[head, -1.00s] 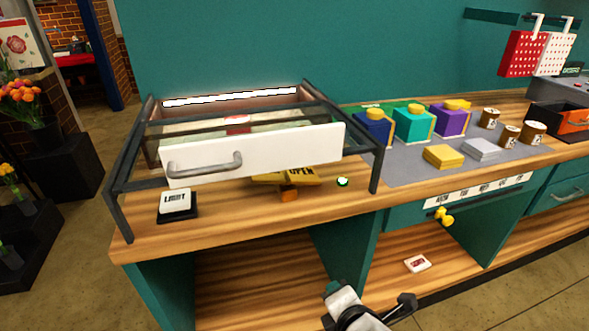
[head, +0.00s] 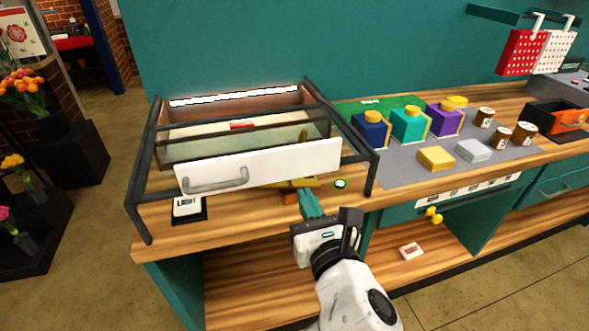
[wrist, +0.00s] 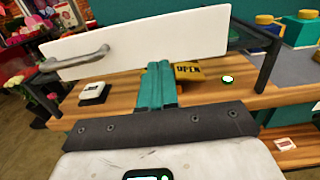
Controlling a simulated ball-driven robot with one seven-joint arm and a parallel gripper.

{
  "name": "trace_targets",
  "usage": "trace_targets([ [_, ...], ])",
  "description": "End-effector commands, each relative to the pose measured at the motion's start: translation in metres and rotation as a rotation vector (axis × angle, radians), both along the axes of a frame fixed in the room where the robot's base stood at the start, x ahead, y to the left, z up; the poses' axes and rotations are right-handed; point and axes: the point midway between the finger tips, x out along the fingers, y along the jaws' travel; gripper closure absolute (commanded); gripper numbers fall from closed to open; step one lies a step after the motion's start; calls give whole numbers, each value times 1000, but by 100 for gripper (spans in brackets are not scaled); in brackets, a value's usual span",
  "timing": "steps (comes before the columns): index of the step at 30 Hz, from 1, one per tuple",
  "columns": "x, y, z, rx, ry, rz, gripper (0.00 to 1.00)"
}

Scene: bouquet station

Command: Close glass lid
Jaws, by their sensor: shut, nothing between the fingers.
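A dark-framed glass case (head: 138,210) stands on the wooden counter at the left. A white front panel with a grey bar handle (head: 216,184) stands across its front, raised above the counter, with a gap below it. A glass lid pane (head: 240,148) seems to lie behind the panel; its exact edges are hard to tell. The white panel also shows in the wrist view (wrist: 160,45). My gripper (head: 311,203), with teal fingers shut and empty, is in front of and below the panel's right part. The fingers (wrist: 157,85) overlap the panel's lower edge in the wrist view; contact cannot be told.
A LIGHT switch (head: 187,208) sits at the counter's front left. A yellow OPEN sign (wrist: 188,71) is partly hidden behind my fingers, and a green-lit button (head: 340,184) is right of them. Coloured boxes (head: 409,122) and jars stand further right. Open shelves lie below.

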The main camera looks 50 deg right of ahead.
Motion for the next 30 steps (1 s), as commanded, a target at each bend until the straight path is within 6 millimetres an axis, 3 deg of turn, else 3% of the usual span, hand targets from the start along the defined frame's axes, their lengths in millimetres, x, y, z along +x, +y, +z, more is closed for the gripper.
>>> trace_targets([
  [6,35,-25,2,1,-2,-3,100],
  [12,57,-39,1,3,-1,-1,100],
  [30,67,-46,0,3,1,-1,100],
])
